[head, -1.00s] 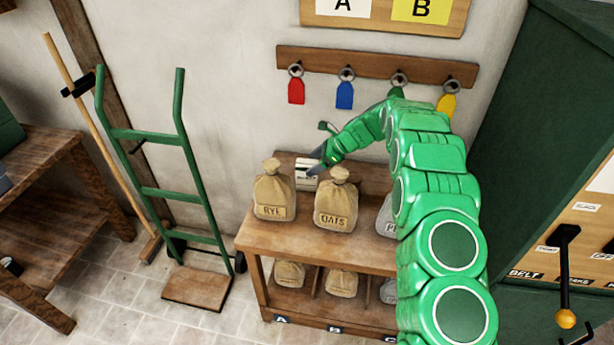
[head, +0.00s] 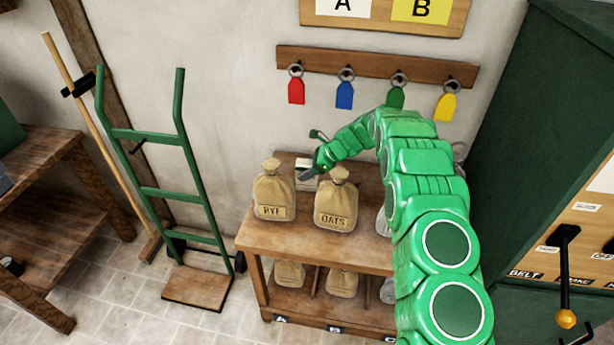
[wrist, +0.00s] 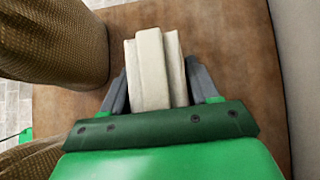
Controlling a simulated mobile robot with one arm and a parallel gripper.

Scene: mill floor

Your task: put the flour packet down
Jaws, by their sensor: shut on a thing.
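The flour packet (wrist: 152,70) is a small pale block held between the two grey fingers of my gripper (wrist: 160,85) in the wrist view. In the head view the white packet (head: 305,168) shows partly, behind and between the rye sack (head: 273,188) and the oats sack (head: 337,205). My gripper (head: 312,175) is shut on it there, low over the back of the wooden bench top (head: 262,235). I cannot tell whether the packet touches the wood.
A third sack (head: 382,222) stands right of the oats, mostly hidden by my arm. Sacks lie on the shelf below (head: 342,283). The wall is close behind. Coloured tags hang on a rail (head: 370,66) above. A green hand truck (head: 165,190) stands left.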

